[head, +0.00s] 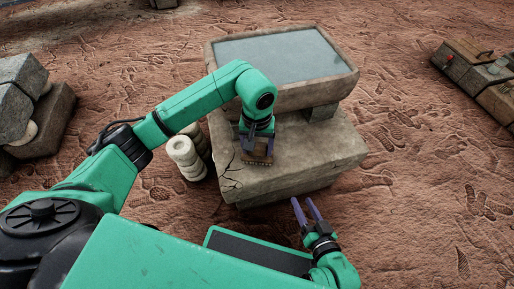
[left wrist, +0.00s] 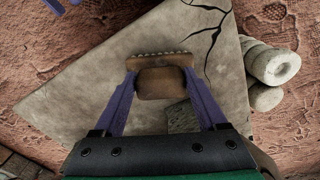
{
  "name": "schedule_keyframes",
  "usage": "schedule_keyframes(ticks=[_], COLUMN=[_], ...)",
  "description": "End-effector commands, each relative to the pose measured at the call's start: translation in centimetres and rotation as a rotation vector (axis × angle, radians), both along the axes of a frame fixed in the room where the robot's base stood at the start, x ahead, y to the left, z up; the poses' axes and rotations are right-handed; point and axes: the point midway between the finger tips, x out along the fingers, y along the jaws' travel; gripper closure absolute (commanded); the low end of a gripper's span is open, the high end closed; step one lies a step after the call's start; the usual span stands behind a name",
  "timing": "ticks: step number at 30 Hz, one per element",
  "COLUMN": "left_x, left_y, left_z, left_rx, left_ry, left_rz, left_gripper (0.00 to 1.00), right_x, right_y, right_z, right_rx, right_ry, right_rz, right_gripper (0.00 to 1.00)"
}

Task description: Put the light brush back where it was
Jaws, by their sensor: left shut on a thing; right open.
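My left gripper (head: 257,150) is shut on a brown brush (head: 258,158) over the front ledge of the stone block (head: 310,150). In the left wrist view, the two purple fingers of the left gripper (left wrist: 160,78) clasp the brush (left wrist: 160,84) from both sides, with its toothed bristle edge towards the top. I cannot tell whether the brush touches the stone (left wrist: 85,95). A dark, rough, square patch (left wrist: 183,118) shows on the stone beside it, partly hidden by the gripper. My right gripper (head: 302,202) is open and empty in front of the block.
A glassy basin (head: 283,57) stands on the block's rear part. Pale stacked rolls (head: 184,155) stand left of the block, also seen in the left wrist view (left wrist: 272,65).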

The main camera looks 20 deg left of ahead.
Motion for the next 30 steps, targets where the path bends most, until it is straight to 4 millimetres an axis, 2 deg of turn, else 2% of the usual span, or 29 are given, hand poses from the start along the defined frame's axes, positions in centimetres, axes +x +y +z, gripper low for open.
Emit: schedule_keyframes(ticks=[5,6,8,14,17,20,24,30], left_x=[0.0,0.0,0.0,0.0,0.0,0.1,0.1,0.0], left_y=[0.0,0.0,0.0,0.0,0.0,0.0,0.1,0.1], left_z=[-0.3,-0.3,-0.2,-0.2,0.5,2.3,6.3,11.0], left_rx=[0.001,0.001,0.001,0.001,0.0,0.001,0.002,0.001], left_ry=[0.0,0.0,0.0,0.0,0.0,-0.004,-0.006,-0.003], left_rz=[0.0,0.0,0.0,0.0,0.0,0.0,0.001,0.001], left_gripper=[0.78,0.22,0.0,0.0,0.0,0.0,0.0,0.0], right_x=[0.0,0.0,0.0,0.0,0.0,0.0,0.3,0.1], right_y=[0.0,0.0,0.0,0.0,0.0,0.1,-0.1,-0.1], right_z=[-0.2,-0.3,-0.2,-0.2,0.3,1.1,3.4,4.9], right_rx=[0.001,0.002,0.003,0.003,0.0,-0.003,-0.022,-0.039], right_ry=[-0.001,-0.003,-0.002,-0.002,0.001,0.007,0.019,0.045], right_rz=[-0.001,-0.002,-0.002,-0.002,0.0,0.004,0.02,0.036], right_gripper=[0.5,0.5,0.5,0.5,0.5,0.5,0.5,0.5])
